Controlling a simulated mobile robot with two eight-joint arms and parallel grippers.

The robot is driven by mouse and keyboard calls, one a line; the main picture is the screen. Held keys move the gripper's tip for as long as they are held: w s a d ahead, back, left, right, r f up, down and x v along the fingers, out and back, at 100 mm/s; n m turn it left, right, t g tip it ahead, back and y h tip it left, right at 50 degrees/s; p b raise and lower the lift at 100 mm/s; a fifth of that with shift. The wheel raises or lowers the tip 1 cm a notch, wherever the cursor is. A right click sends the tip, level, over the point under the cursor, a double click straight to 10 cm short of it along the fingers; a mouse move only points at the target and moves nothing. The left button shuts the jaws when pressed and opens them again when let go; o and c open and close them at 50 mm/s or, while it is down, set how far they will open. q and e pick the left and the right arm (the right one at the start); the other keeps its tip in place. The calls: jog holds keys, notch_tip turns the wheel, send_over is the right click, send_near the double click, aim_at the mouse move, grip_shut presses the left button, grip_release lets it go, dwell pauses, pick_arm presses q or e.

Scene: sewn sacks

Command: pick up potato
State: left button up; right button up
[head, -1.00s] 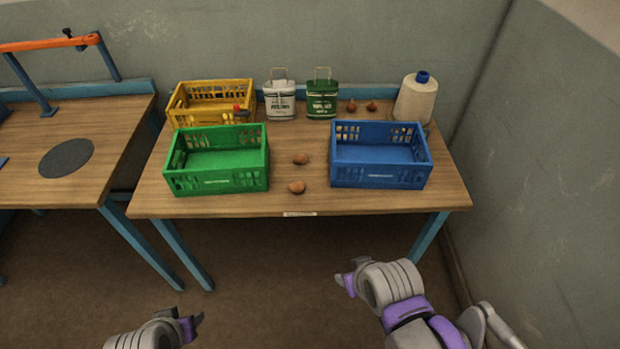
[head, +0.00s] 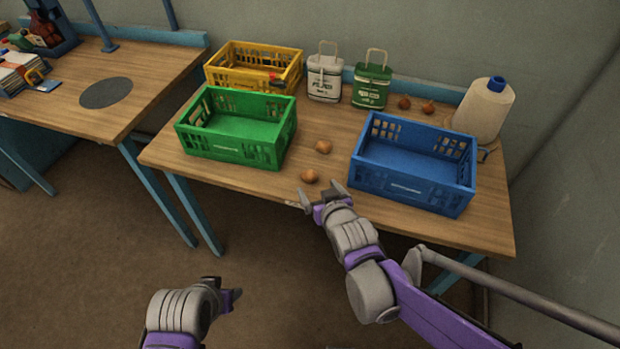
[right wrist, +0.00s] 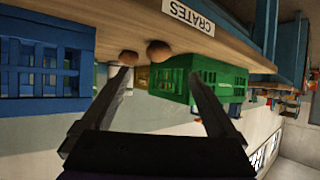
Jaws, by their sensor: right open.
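Two brown potato-like lumps lie on the table between the green and blue crates. The nearer potato (head: 310,176) is close to the front edge, and the farther potato (head: 323,146) is behind it. My right gripper (head: 321,194) is open and empty at the table's front edge, just short of the nearer potato. In the right wrist view, which is upside down, the nearer potato (right wrist: 159,50) and the farther one (right wrist: 128,58) show beyond the spread fingers (right wrist: 160,80). My left gripper (head: 228,291) is low in front of the table; its jaw opening is unclear.
A green crate (head: 232,150) stands left of the potatoes, a blue crate (head: 412,188) right. Behind are a yellow crate (head: 225,76), white bag (head: 324,88), green bag (head: 370,95), two small reddish-brown lumps (head: 404,103) and a white bottle (head: 484,112). A second table (head: 150,72) stands left.

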aim_at(311, 179)
jog(key=x, duration=0.3)
jog(key=shift+w+a+f, duration=0.15)
jog(key=shift+w+f, duration=0.05)
jog(key=shift+f, duration=0.05)
jog(key=x, duration=0.2)
jog(key=b+x, duration=0.1)
jog(key=x, duration=0.2)
jog(key=shift+d+f, duration=0.2)
jog(key=shift+f, duration=0.1)
jog(key=shift+s, duration=0.1)
jog(key=c, duration=1.4)
